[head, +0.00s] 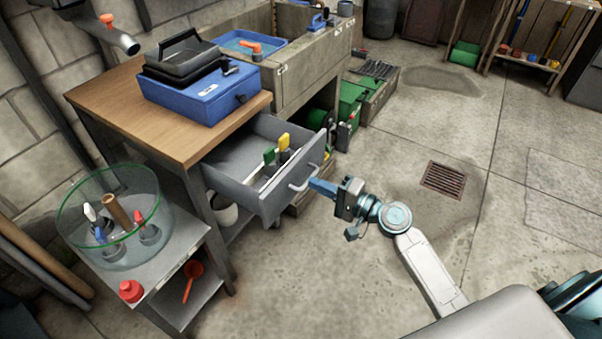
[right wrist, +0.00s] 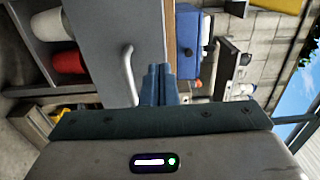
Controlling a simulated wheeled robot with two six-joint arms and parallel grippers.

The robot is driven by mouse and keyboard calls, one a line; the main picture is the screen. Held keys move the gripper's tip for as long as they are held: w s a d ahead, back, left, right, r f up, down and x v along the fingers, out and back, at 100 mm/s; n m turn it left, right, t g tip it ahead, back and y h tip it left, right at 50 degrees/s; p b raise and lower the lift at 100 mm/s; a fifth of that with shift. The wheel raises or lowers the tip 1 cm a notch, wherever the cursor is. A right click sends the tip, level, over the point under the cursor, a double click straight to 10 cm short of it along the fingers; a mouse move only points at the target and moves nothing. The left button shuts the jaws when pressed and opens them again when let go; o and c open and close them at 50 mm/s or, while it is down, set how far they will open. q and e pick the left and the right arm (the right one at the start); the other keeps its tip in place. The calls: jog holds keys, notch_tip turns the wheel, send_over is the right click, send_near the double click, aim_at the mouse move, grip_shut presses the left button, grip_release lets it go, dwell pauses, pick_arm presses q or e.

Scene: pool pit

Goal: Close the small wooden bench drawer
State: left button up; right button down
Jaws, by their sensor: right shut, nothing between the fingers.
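The bench drawer (head: 281,203) is grey-fronted and stands pulled well out under the wooden bench top (head: 150,118). A yellow-handled and a green-handled tool (head: 270,157) lie in it. Its pale bar handle (head: 303,182) is on the front, and the handle also shows in the right wrist view (right wrist: 128,75). My right gripper (head: 313,184) is shut and empty, with its blue fingertips close to the handle and drawer front. I cannot tell if they touch. In the right wrist view the fingers (right wrist: 160,80) are together beside the handle. My left gripper is not in view.
Floor with a drain grate (head: 443,178) is clear on the right.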

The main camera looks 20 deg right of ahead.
aim_at(290, 172)
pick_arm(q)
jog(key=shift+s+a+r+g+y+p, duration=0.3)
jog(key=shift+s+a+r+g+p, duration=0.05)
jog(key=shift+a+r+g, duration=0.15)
pick_arm(e)
jog(key=shift+x, duration=2.6)
jog(key=shift+w+a, duration=0.1)
jog(key=shift+w+a, duration=0.35)
jog(key=shift+w, duration=0.1)
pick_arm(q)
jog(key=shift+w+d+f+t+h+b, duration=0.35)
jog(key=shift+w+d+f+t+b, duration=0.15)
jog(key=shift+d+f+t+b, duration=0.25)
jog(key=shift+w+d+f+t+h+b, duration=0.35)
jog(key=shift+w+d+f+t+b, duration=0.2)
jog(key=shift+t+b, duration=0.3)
pick_arm(e)
jog(key=x, duration=1.6)
jog(key=shift+a, duration=0.15)
jog(key=shift+w, duration=0.15)
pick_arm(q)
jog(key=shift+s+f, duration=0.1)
